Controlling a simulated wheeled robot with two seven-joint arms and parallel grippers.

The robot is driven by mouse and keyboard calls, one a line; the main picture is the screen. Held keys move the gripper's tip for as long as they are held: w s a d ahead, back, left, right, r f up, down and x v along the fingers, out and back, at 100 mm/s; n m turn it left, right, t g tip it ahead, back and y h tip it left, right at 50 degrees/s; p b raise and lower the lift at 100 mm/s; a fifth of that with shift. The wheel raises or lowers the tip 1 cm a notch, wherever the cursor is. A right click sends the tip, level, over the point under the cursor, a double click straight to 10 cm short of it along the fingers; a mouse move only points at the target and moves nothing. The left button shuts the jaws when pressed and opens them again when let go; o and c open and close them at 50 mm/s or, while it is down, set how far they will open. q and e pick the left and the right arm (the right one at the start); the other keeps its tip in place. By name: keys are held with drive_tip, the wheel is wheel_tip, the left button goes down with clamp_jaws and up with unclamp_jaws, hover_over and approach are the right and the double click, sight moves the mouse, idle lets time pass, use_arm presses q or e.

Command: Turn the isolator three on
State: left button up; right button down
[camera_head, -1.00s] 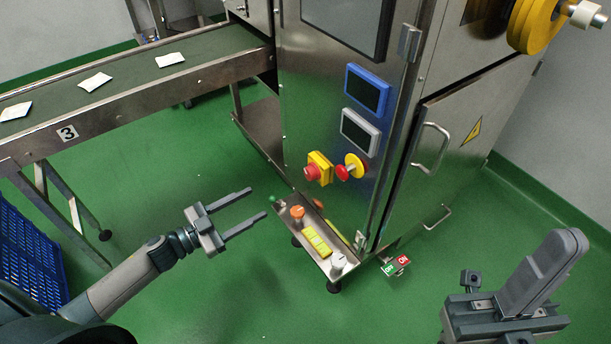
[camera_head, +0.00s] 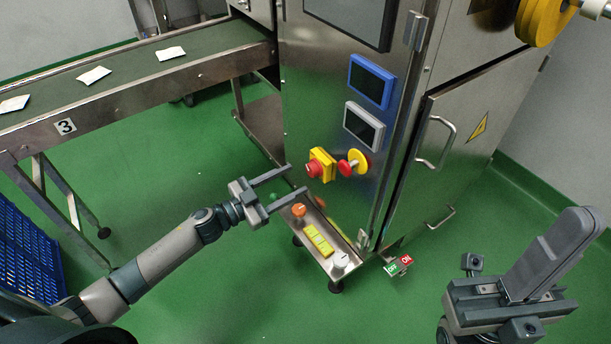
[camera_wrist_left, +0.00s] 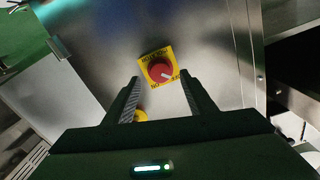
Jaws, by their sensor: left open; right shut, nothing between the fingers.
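The isolator is a red rotary knob (camera_head: 315,168) on a yellow square plate (camera_head: 326,158) on the steel cabinet's front. In the left wrist view the red knob (camera_wrist_left: 159,71) lies ahead, between the fingertips in the picture; a pale mark on it points to the lower right. Lettering on the yellow plate (camera_wrist_left: 146,62) is too small to read surely. My left gripper (camera_head: 296,180) is open and empty, its fingers pointing at the isolator from the left, apparently short of it. My right gripper (camera_head: 575,225) is shut and empty, at the far right, away from the cabinet.
A red emergency button with a yellow collar (camera_head: 357,161) sits just right of the isolator. Below is a steel control shelf (camera_head: 325,263) with an orange knob (camera_head: 299,210). A conveyor (camera_head: 130,83) marked 3 runs at the left. Green floor (camera_head: 215,290) is clear in front.

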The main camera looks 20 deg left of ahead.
sight(309, 172)
use_arm(q)
drive_tip(key=shift+b+x, duration=0.45)
drive_tip(key=shift+x, duration=2.3)
drive_tip(key=c, duration=1)
